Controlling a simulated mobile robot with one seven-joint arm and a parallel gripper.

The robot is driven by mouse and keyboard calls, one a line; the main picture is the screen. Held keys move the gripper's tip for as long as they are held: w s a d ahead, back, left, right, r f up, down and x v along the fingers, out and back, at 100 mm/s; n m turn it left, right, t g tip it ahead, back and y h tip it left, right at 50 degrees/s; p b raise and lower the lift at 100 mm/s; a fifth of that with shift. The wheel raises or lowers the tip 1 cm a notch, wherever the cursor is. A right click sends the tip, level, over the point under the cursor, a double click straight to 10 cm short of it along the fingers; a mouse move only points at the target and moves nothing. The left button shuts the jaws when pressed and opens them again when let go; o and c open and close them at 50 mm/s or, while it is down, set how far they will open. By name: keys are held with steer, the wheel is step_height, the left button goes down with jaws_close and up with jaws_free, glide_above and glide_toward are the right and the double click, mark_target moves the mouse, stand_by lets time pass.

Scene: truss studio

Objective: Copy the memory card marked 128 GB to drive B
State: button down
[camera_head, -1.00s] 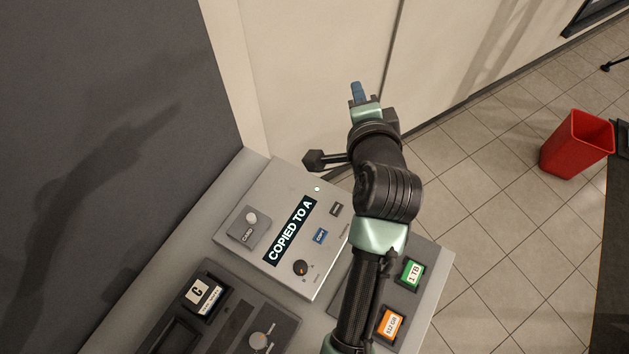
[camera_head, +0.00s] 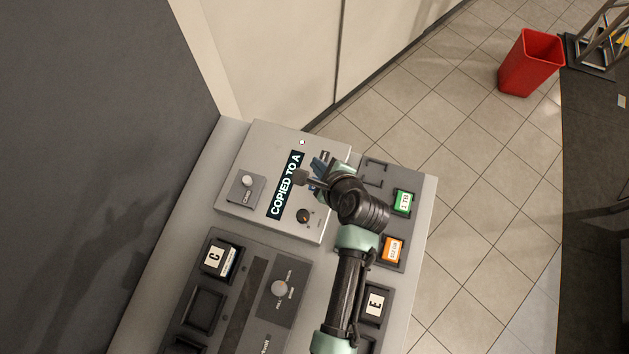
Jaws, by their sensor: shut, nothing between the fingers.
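The copier (camera_head: 232,210) is a grey box whose display (camera_head: 286,185) reads COPIED TO A. Its card bay (camera_head: 241,194), labelled CARD, has a pale knob and sits left of the display. A black dial (camera_head: 303,216) with an orange mark sits below the display; its setting is too small to read. No card marked 128 GB shows.
A green 1 TB card (camera_head: 403,202) and an orange card (camera_head: 393,249) stand in a rack at the right, beside an empty place (camera_head: 376,172). A red bin (camera_head: 530,65) stands on the floor.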

steer(key=shift+f, duration=0.1)
step_height(320, 180, down, 7)
steer(key=b, duration=0.7)
steer(key=shift+r, duration=0.2)
steer(key=shift+f+b, duration=0.6)
steer(key=shift+f, duration=0.4)
steer(key=shift+f, duration=0.1)
stand_by(0.7)
steer(key=shift+f, duration=0.3)
steer(key=shift+f+b, duration=0.3)
steer(key=shift+f, duration=0.1)
stand_by(0.5)
stand_by(0.3)
steer(key=shift+r+p, duration=0.8)
steer(key=shift+p, duration=0.2)
steer(key=shift+r, duration=0.1)
